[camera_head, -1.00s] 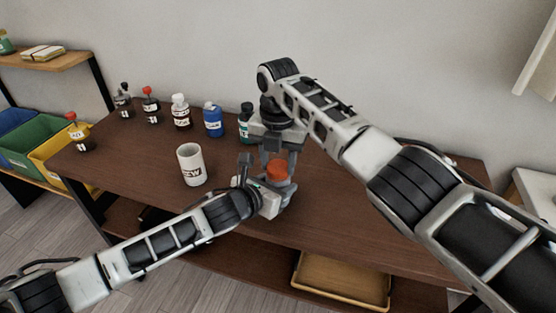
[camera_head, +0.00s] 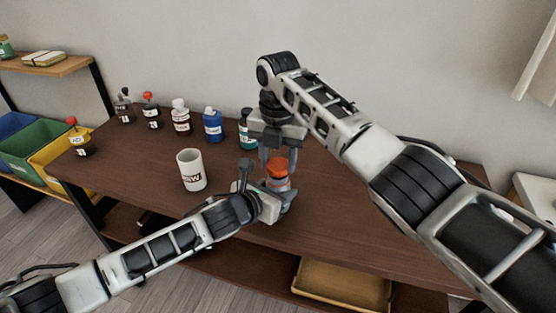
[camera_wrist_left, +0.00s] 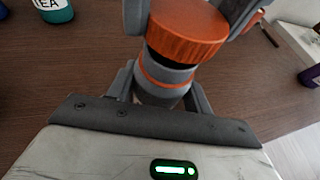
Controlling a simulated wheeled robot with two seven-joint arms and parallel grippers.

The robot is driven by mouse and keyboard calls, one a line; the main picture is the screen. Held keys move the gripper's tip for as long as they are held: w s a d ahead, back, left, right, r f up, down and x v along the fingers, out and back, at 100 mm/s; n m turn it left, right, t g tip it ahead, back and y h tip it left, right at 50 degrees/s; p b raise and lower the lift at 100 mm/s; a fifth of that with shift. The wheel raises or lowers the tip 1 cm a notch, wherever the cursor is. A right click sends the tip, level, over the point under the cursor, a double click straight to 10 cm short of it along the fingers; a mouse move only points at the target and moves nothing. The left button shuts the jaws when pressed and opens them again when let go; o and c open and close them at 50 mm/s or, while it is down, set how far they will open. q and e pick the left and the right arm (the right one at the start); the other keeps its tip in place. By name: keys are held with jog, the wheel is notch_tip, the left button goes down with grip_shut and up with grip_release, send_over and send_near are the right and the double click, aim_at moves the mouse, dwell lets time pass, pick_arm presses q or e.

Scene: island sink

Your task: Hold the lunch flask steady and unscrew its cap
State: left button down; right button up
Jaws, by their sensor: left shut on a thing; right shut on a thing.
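The lunch flask (camera_head: 279,185) stands upright near the table's front edge, with a grey body (camera_wrist_left: 163,88) and an orange band. Its orange cap (camera_head: 277,167) also shows large in the left wrist view (camera_wrist_left: 187,32). A dark gap or neck shows between cap and body there; I cannot tell whether they still touch. My left gripper (camera_head: 280,194) is shut on the flask body from the front left, one finger on each side. My right gripper (camera_head: 279,159) points down from above and is shut on the cap, its fingers on opposite sides.
A white mug (camera_head: 191,171) stands left of the flask. Several bottles line the back, including a blue one (camera_head: 212,125) and a teal one (camera_head: 247,132) close to my right gripper. A tan tray (camera_head: 343,287) lies on the lower shelf. The tabletop (camera_head: 335,200) right of the flask is bare.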

aim_at(278, 164)
jog(key=shift+r, duration=2)
pick_arm(q)
jog(key=c, duration=0.5)
grip_release()
jog(key=shift+s+a, duration=0.1)
